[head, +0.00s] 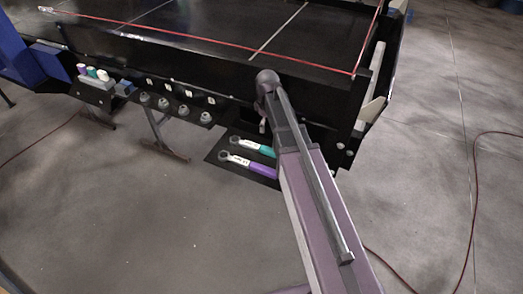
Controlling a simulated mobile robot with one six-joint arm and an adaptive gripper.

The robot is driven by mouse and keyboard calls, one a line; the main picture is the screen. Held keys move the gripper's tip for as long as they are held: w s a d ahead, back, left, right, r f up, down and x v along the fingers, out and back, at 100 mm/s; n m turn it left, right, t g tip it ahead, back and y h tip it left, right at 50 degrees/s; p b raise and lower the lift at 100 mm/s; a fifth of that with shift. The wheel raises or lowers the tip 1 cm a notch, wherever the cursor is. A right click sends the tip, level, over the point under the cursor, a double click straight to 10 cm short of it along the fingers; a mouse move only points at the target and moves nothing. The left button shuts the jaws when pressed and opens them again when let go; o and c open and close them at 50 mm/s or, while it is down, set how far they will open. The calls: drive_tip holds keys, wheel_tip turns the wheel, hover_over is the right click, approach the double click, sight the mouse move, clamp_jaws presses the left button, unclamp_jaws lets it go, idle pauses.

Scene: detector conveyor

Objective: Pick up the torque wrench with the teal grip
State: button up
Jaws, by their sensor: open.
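The torque wrench with the teal grip (266,150) lies on a small black shelf (223,157) below the conveyor's side. Its ring head and pale labelled shaft point left, and its grip end points right, close to my arm in the picture. A second torque wrench, with a purple grip (263,171), lies just in front of it, nearly parallel. My arm rises from the bottom right and its dark rounded joint overlaps the conveyor's side wall. My gripper's fingers cannot be made out; they are out of sight or hidden by the arm.
The black conveyor (215,50) spans the back, with a red line along its edge. Several grey sockets (163,103) sit on a ledge left of the wrenches. A holder (95,88) with colored-capped items is further left. A red cable (475,190) lies on the open floor at right.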

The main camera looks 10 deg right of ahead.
sight(267, 148)
drive_tip(key=shift+s+f+b, duration=0.1)
drive_tip(key=shift+f+b, duration=3.9)
drive_tip(key=shift+f, duration=0.15)
drive_tip(key=f+b, duration=0.3)
drive_tip(key=shift+s+f, duration=0.15)
drive_tip(key=shift+s, duration=0.15)
drive_tip(key=shift+f+b, duration=0.95)
drive_tip(key=shift+b, duration=0.15)
clamp_jaws()
